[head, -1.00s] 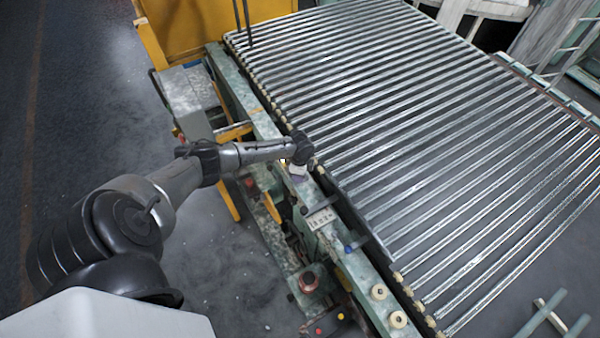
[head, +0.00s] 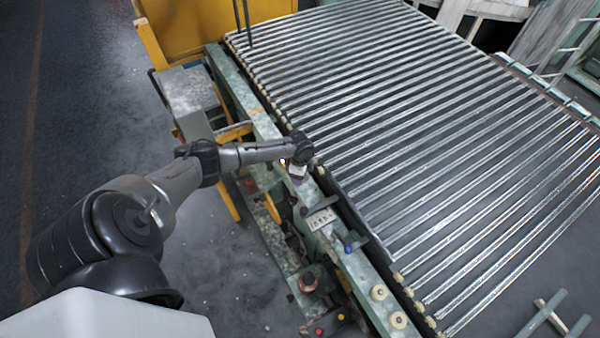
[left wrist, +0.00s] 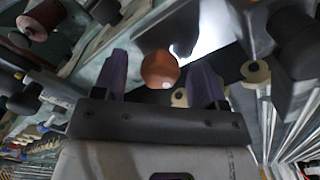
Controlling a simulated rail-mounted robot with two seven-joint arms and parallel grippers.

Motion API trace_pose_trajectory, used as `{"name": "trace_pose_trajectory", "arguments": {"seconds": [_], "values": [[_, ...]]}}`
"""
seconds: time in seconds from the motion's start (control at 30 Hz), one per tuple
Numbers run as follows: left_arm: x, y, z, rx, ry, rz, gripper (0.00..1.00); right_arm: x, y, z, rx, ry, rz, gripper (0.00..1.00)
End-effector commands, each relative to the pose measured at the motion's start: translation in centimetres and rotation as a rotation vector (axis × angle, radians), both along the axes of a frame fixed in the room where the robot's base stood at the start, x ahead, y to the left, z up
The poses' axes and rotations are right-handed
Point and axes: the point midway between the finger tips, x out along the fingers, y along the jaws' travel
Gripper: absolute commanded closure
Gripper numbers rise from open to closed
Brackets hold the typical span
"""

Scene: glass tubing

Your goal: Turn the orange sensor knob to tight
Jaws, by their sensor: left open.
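The orange knob (left wrist: 160,70) shows in the left wrist view as a round orange-brown ball between the two purple-grey fingers of my left gripper (left wrist: 162,78). The gripper is open, with a visible gap on each side of the knob. How deep the knob sits between the fingers is hard to tell. In the head view my left gripper (head: 298,172) points down over the green side rail of the roller table, and the knob cannot be made out there. My right gripper is in neither view.
The roller table (head: 400,120) fills the right side. Its green rail (head: 358,276) carries a small white panel (head: 321,219), a blue knob (head: 348,249) and pale round wheels (head: 398,319). Open floor lies at far left.

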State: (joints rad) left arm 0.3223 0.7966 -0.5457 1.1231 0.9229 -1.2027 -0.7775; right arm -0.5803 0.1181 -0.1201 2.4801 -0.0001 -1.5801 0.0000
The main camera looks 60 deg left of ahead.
Motion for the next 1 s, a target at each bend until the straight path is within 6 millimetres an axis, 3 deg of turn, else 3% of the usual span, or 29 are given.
{"name": "trace_pose_trajectory", "arguments": {"seconds": [0.33, 0.8, 1.0], "values": [[0.1, 0.1, 1.3, -0.001, -0.002, -0.001, 0.35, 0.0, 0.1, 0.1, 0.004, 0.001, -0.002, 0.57], [0.0, 0.1, 10.0, 0.001, -0.001, 0.0, 0.35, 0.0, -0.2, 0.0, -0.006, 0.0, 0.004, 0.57], [0.0, 0.0, 12.5, 0.0, -0.001, 0.0, 0.35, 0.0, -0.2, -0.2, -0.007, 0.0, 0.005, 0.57]]}}
